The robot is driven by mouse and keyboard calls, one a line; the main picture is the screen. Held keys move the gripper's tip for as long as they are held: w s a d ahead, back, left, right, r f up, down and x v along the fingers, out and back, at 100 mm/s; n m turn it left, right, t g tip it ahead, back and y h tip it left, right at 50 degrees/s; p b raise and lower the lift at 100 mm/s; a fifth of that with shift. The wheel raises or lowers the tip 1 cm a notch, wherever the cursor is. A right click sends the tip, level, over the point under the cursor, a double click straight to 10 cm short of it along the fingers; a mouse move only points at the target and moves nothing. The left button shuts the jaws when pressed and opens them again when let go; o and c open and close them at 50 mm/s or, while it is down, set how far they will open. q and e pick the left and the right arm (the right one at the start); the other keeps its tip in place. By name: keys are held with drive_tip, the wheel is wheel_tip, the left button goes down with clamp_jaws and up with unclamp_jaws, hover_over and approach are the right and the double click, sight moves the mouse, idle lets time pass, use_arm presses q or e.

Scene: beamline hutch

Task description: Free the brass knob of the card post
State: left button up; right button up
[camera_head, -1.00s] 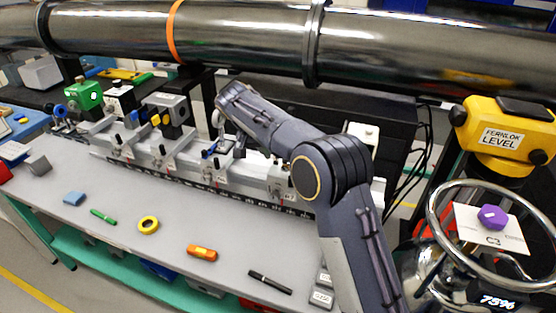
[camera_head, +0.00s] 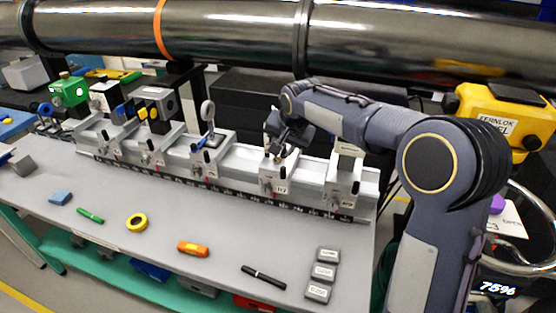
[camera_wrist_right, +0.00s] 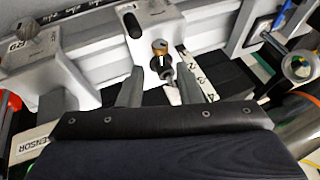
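My right gripper (camera_head: 277,146) is above a grey carriage (camera_head: 280,177) on the bench rail, second from the right end. In the right wrist view the gripper (camera_wrist_right: 160,88) is open, with one finger on each side and nothing held. A small brass-coloured knob (camera_wrist_right: 160,47) shows just beyond the fingertips, roughly between them, on a pale carriage (camera_wrist_right: 150,25). The fingers appear apart from it. A dark shaft with a pale tip sits below it. I cannot tell which post is the card post; the gripper hides the top of this one. My left gripper is not in view.
A carriage with a pale-topped post (camera_head: 347,165) stands to the right, and a ring on a post (camera_head: 208,113) to the left. A marker (camera_head: 263,277), orange tool (camera_head: 193,248) and yellow tape roll (camera_head: 137,222) lie on the front bench.

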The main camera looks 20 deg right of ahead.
sight(278, 158)
drive_tip(key=p+x, duration=0.1)
drive_tip(key=x, duration=0.6)
drive_tip(key=shift+w+f, duration=0.15)
drive_tip(key=shift+f, duration=0.1)
clamp_jaws()
